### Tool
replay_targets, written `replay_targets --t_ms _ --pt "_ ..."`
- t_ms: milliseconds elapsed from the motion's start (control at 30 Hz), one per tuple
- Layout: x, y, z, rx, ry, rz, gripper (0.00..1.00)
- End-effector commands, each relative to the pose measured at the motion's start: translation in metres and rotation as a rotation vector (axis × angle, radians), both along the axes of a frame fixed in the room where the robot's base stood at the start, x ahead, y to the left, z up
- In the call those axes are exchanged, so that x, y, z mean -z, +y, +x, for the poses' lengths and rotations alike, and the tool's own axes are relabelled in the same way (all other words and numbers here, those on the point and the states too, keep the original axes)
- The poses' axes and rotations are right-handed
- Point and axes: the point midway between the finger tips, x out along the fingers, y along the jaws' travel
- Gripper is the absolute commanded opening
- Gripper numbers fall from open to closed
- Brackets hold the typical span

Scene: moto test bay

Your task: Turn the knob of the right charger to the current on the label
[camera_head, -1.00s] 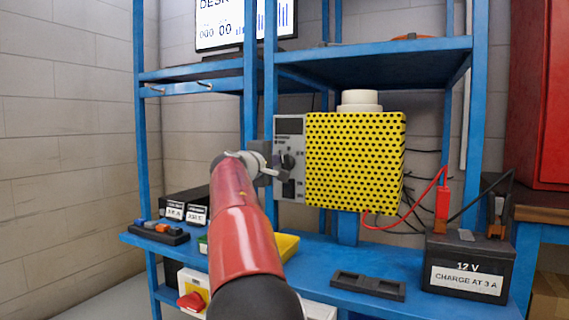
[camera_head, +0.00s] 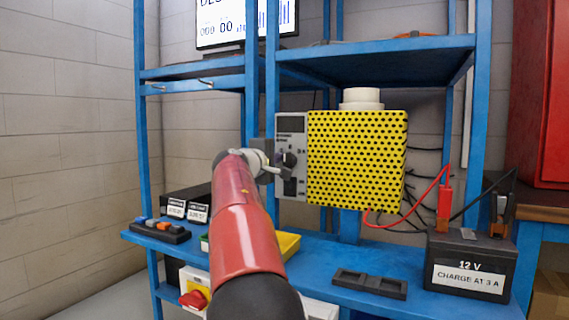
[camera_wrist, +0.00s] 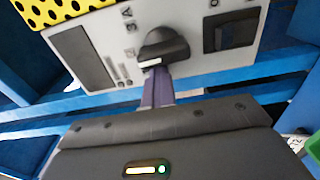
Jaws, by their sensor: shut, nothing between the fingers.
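The charger (camera_head: 355,160) is a yellow box with black dots and a grey front panel (camera_head: 291,190) facing left. Its black knob (camera_wrist: 165,45) shows in the wrist view, with a white mark on the side towards my gripper; it also shows in the head view (camera_head: 289,160). Printing that looks like "3 A" (camera_wrist: 128,20) stands left of the knob in the wrist view. My gripper (camera_wrist: 156,78) is shut and empty, its fingertips at the knob's near edge; whether they touch it I cannot tell. The black battery (camera_head: 470,262) bears a label (camera_head: 467,280) reading "CHARGE AT 3 A".
A black switch (camera_wrist: 232,30) sits right of the knob. Blue shelf posts (camera_head: 270,100) stand close to my arm. Red and black leads run to the battery by a red clamp (camera_head: 444,205). A dark tray (camera_head: 370,284) and a yellow bin (camera_head: 288,244) are on the blue bench.

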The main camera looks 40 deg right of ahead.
Motion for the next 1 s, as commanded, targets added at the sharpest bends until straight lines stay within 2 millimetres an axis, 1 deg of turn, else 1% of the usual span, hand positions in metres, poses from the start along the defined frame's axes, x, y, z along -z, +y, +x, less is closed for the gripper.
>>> replay_targets --t_ms 33,733,1000 --pt "-0.0066 -0.0089 -0.015 0.038 -0.005 -0.005 0.0" --pt "-0.0116 -0.0106 -0.0201 0.037 -0.005 -0.006 0.0" --pt "-0.0051 -0.0109 -0.0178 0.036 0.0 0.001 0.0"
